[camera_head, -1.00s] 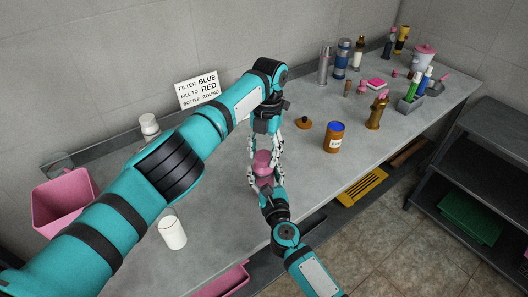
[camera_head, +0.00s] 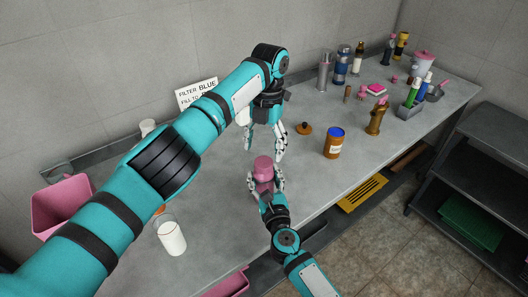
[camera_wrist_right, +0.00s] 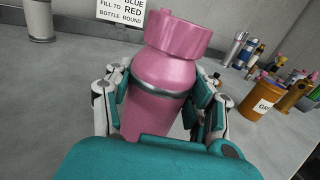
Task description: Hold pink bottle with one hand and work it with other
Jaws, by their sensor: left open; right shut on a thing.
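The pink bottle (camera_head: 263,172) stands near the front edge of the bench, its pink cap on top. It also fills the middle of the right wrist view (camera_wrist_right: 160,85), where a grey band circles it below the shoulder and it looks slightly tilted. My right gripper (camera_head: 265,186) is shut around its body from the front. My left gripper (camera_head: 265,148) is open and empty, pointing down, above and behind the bottle and apart from it. The bottle's lower end is hidden by my right gripper.
A white-filled glass (camera_head: 171,237) and pink bin (camera_head: 63,206) are at left. A sign (camera_head: 197,94) stands at the wall. Several bottles crowd the far right end.

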